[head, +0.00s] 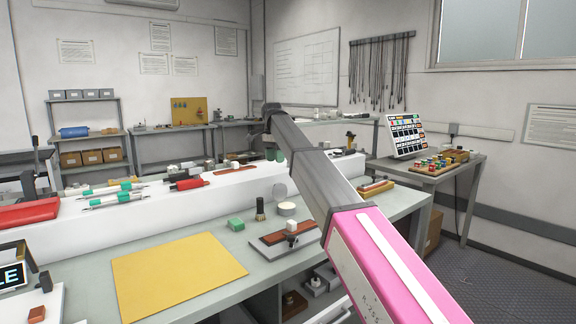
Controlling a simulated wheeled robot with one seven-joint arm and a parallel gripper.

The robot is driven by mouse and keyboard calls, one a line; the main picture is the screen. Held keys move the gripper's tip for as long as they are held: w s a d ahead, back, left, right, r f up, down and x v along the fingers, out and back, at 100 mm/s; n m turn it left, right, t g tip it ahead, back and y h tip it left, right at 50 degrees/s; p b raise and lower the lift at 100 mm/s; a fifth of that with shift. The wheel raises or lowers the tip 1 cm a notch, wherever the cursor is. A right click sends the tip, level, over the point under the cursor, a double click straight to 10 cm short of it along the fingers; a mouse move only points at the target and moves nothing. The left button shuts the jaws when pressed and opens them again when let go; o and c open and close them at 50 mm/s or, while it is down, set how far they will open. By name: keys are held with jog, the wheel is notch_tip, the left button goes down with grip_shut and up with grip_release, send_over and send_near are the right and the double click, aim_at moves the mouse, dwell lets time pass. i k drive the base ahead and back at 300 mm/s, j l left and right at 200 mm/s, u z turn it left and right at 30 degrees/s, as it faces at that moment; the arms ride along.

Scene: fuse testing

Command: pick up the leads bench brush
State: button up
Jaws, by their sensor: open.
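A small upright dark object (260,211) with a wide, ribbed lower part and a narrower top stands on the bench, behind the yellow mat. It looks like the bench brush, but no label can be read. My arm reaches up from the lower right, and its far end bends down over the white raised shelf. My gripper (258,139) is there, small and partly hidden by my arm. It is open and apart from the brush, beyond and above it. No object shows between its fingers.
A yellow mat (178,274) covers the bench front. The white raised shelf (150,222) behind carries pens and red tools.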

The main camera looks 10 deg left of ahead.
aim_at(260, 215)
jog(key=k+l, duration=0.8)
